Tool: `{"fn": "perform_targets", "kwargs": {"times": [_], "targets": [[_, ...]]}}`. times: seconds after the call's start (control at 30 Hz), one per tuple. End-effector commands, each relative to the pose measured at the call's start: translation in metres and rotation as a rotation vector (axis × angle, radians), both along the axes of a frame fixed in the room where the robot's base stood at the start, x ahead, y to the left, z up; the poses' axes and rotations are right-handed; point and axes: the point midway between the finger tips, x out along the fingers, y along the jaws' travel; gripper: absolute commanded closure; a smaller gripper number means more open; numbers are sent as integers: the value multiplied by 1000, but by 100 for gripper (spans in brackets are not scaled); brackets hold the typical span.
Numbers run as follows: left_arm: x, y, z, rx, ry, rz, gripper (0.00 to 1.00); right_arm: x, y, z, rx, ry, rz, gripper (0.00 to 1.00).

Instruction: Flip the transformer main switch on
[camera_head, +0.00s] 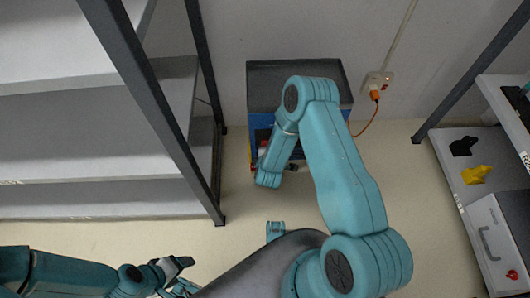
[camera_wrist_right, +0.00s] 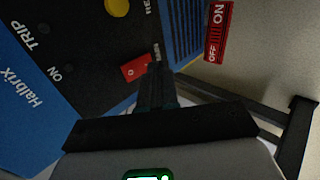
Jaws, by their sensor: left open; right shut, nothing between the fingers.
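The transformer (camera_head: 262,85) is a blue box with a dark top against the back wall, partly hidden by my right arm in the head view. In the right wrist view its black and blue panel (camera_wrist_right: 75,60) shows the words Halbrix, TRIP and ON. A small red switch (camera_wrist_right: 135,68) with a white mark sits on the panel. My right gripper (camera_wrist_right: 157,62) is shut and empty, its tips close beside the red switch; contact cannot be told. My left gripper (camera_head: 180,275) is open and empty at the lower left, far from the transformer.
A red OFF/ON plate (camera_wrist_right: 218,32) and a yellow button (camera_wrist_right: 117,7) show in the right wrist view. A wall socket (camera_head: 379,82) holds an orange plug (camera_head: 375,95). Grey shelves (camera_head: 90,145) stand left; a right shelf (camera_head: 450,165) carries a yellow item (camera_head: 476,174).

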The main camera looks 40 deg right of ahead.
Motion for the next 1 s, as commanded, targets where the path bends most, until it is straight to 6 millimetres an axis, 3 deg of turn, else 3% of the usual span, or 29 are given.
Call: {"fn": "perform_targets", "kwargs": {"times": [0.2, 1.0], "targets": [[1, 1, -4, 0, -1, 5, 32, 11, -7, -1, 0, 0, 0, 100], [2, 1, 0, 2, -3, 6, 32, 15, -9, 4, -1, -2, -1, 100]]}}
